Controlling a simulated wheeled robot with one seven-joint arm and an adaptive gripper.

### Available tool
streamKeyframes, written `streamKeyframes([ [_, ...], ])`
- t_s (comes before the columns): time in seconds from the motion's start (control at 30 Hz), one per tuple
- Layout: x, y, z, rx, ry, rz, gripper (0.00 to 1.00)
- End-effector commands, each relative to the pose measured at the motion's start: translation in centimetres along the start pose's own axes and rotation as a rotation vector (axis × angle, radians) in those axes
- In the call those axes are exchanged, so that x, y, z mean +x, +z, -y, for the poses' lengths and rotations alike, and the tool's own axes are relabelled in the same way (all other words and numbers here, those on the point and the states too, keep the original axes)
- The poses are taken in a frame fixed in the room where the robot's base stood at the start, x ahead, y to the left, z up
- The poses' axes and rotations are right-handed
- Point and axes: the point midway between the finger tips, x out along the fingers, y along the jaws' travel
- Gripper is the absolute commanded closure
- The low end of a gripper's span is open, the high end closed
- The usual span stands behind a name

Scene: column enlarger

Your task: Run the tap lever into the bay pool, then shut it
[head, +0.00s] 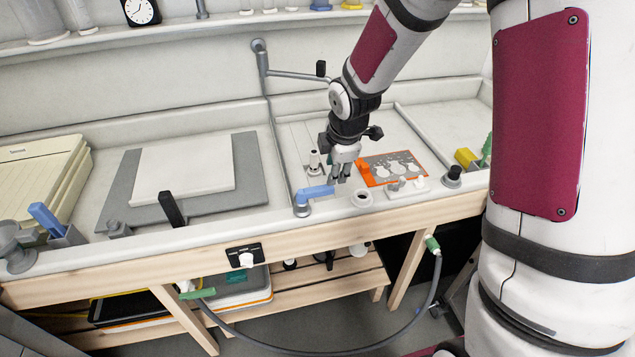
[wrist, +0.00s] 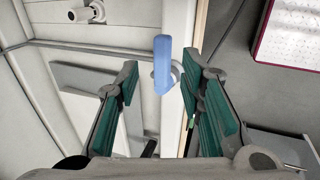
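The blue tap lever (head: 315,192) sits on a short grey post at the bench's front ledge, its handle pointing right. In the wrist view the blue lever (wrist: 163,62) shows in the gap between my fingers, beyond their tips. My gripper (head: 342,176) points down just right of the lever's free end, apart from it. My gripper's green-padded fingers (wrist: 170,82) are spread and hold nothing. A grey pipe with a spout arm (head: 295,75) reaches over the pale bay (head: 290,112) behind. I see no running water. My arm and gripper hide part of the bay.
An orange tray with grey shapes (head: 392,168) lies right of my gripper. A small bottle (head: 314,162) stands to the left and a white ring (head: 362,198) in front. A black upright handle (head: 171,209) and a white board (head: 183,168) are further left.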

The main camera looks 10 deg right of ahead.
Motion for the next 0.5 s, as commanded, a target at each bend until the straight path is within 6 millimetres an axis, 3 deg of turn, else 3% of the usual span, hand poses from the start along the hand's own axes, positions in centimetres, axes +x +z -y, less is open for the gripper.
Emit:
streamKeyframes([
  [0.5,3.5,0.0,-0.1,0.001,-0.002,0.001,0.65],
])
